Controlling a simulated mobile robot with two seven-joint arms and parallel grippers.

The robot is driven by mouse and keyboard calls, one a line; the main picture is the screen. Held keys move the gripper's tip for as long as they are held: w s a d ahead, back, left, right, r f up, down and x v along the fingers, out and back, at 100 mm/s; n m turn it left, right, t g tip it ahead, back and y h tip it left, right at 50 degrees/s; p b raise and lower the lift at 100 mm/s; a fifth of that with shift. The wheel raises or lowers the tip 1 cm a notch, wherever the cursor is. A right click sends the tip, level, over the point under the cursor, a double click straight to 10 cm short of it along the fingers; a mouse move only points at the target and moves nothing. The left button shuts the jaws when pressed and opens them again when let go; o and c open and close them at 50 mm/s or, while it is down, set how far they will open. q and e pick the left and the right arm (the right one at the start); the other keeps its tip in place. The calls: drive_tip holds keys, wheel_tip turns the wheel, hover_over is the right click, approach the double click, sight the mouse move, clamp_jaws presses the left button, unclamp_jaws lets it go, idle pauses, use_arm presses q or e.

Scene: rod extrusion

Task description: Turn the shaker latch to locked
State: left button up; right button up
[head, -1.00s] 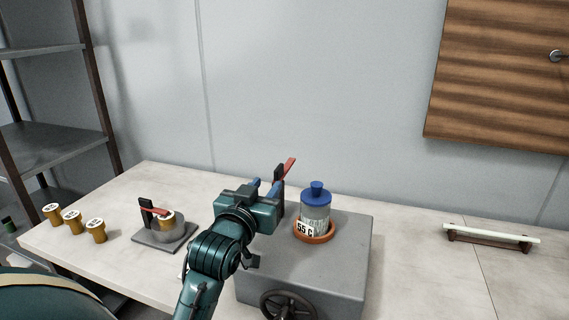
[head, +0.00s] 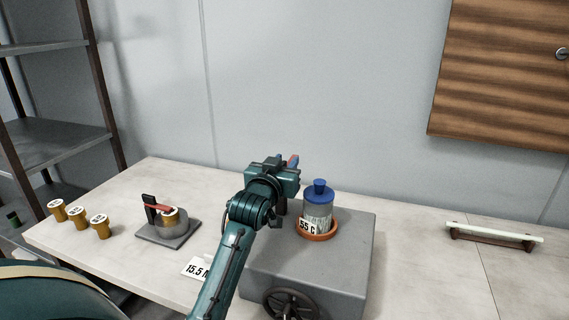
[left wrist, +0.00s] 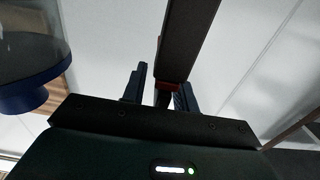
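The shaker is a grey box (head: 345,262) with a dark handwheel (head: 289,304) on its front. A clear jar (head: 318,216) with a blue lid and a "55 C" label stands in its orange ring (head: 331,236). The red latch lever (head: 293,160) shows only in part behind my left gripper (head: 284,160). My right gripper is not in view.
Left of the shaker, a grey stand (head: 168,233) has a similar red lever and holds a yellow vial. Several yellow vials (head: 78,216) stand at the table's left. A "15.5" card (head: 195,268) lies in front. A pale rod (head: 494,231) rests on a rack at right.

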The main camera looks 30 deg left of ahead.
use_arm(q)
clamp_jaws()
idle(0.5)
